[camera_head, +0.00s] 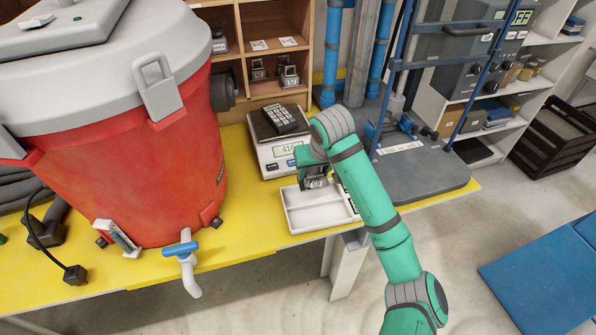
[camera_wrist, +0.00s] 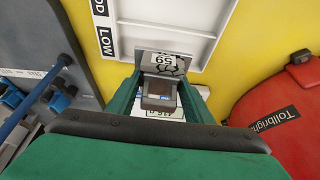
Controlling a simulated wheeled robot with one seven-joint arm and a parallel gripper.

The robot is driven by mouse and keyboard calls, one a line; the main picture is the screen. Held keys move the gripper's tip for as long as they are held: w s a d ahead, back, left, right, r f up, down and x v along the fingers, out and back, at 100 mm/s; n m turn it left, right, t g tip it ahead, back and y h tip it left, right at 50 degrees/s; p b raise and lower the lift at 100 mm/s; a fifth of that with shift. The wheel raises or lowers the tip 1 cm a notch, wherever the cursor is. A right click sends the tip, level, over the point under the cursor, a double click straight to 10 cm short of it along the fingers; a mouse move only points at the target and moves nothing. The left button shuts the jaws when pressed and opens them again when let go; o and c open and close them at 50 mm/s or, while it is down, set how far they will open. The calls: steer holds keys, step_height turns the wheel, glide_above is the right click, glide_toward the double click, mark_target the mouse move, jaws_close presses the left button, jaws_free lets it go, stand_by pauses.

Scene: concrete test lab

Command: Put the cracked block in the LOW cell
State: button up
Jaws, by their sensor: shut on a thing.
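My gripper (camera_head: 316,180) is shut on the cracked block (camera_head: 316,184), above the rear part of the white tray (camera_head: 296,222). In the wrist view the block (camera_wrist: 150,70) is grey with dark crack lines, a white label reading "59" and a dark raised part between the fingers of my gripper (camera_wrist: 160,92). The tray (camera_wrist: 212,36) has low walls and shows beyond the block. A "LOW" label (camera_wrist: 105,41) is on the tray's edge, beside the cell near the block. My gripper and arm hide part of the tray in the head view.
A scale (camera_head: 283,152) with a dark keypad device stands behind the tray. A red tank (camera_head: 140,170) with a tap is at left. A grey stand base (camera_head: 420,165) with blue posts is at right. Wooden pigeonholes (camera_head: 228,62) hold more blocks.

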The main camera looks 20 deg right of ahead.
steer(key=shift+w+a, duration=0.1)
steer(key=shift+a, duration=0.05)
steer(key=shift+f, duration=1.8)
steer(key=shift+f, duration=1.5)
stand_by(1.0)
steer(key=o, duration=1.7)
steer(key=shift+r, duration=2.5)
